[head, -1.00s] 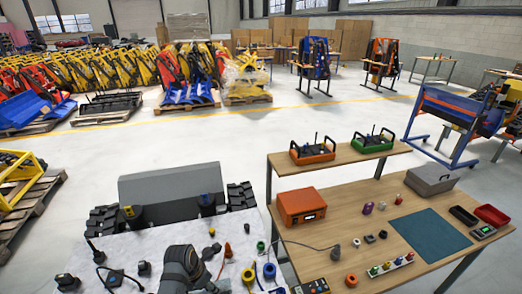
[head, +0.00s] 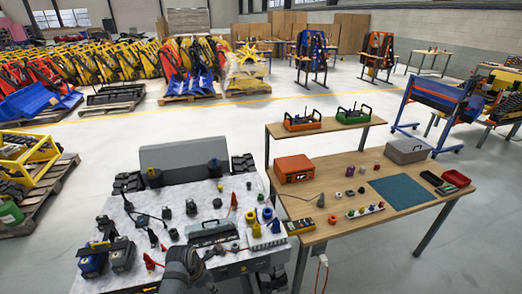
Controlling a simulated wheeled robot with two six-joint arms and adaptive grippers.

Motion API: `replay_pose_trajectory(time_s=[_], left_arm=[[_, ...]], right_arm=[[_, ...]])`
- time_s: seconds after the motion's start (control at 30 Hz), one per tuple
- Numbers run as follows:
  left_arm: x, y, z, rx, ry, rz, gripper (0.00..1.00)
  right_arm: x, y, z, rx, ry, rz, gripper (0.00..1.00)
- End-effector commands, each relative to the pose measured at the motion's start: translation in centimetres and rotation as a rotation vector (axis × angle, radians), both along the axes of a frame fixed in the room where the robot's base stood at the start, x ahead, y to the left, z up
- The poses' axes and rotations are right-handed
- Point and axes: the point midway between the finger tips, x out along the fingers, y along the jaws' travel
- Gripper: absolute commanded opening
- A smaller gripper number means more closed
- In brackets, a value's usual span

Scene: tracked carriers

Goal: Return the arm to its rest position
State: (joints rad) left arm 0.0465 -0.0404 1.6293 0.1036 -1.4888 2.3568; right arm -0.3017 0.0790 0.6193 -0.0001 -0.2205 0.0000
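A dark, rounded link of one of my arms (head: 180,268) shows at the bottom, left of centre. It stands in front of the near edge of the tracked carrier's light-topped deck (head: 143,199). The link bends down toward the bottom edge of the picture. I cannot tell for certain which arm it belongs to. No fingertips of either gripper show, and nothing held can be seen.
The deck carries several tools, cables and battery-like blocks. Right of it is a wooden workbench (head: 350,200) with an orange box (head: 294,169), a teal mat (head: 402,192) and a grey case (head: 407,151). Open floor (head: 470,250) lies right of the bench.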

Motion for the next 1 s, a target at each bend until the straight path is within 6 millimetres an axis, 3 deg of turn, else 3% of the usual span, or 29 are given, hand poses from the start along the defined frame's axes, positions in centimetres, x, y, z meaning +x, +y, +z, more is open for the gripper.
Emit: replay_pose_trajectory(time_s=[0.27,0.47,0.57,0.67,0.7,0.8,0.9,1.0], left_arm=[[-1.9,1.1,-7.7,0.082,-0.020,-0.262,0.49],[-5.3,2.4,-15.9,0.171,-0.035,-0.577,0.49],[-8.4,3.5,-21.4,0.232,-0.040,-0.800,0.49],[-13.3,4.9,-28.2,0.300,-0.039,-1.106,0.49],[-15.9,5.6,-30.9,0.328,-0.037,-1.249,0.49],[-22.6,7.4,-36.8,0.391,-0.035,-1.615,0.49],[-28.8,8.9,-40.7,0.431,-0.035,-1.933,0.49],[-33.4,9.9,-42.7,0.453,-0.036,-2.171,0.49]], right_arm=[[0.7,0.0,-1.7,0.000,-0.009,0.001,0.40],[1.2,0.0,-3.5,-0.001,-0.017,0.000,0.40],[0.7,0.0,-4.8,-0.001,-0.010,0.001,0.40],[0.0,0.0,-6.6,0.000,0.001,0.000,0.40],[-0.2,-0.1,-7.4,0.000,0.004,0.001,0.40],[-0.3,-0.1,-9.0,-0.001,0.005,0.001,0.40],[0.0,-0.1,-10.2,-0.001,0.002,0.000,0.40],[0.2,-0.1,-11.0,-0.001,-0.001,0.000,0.40]])
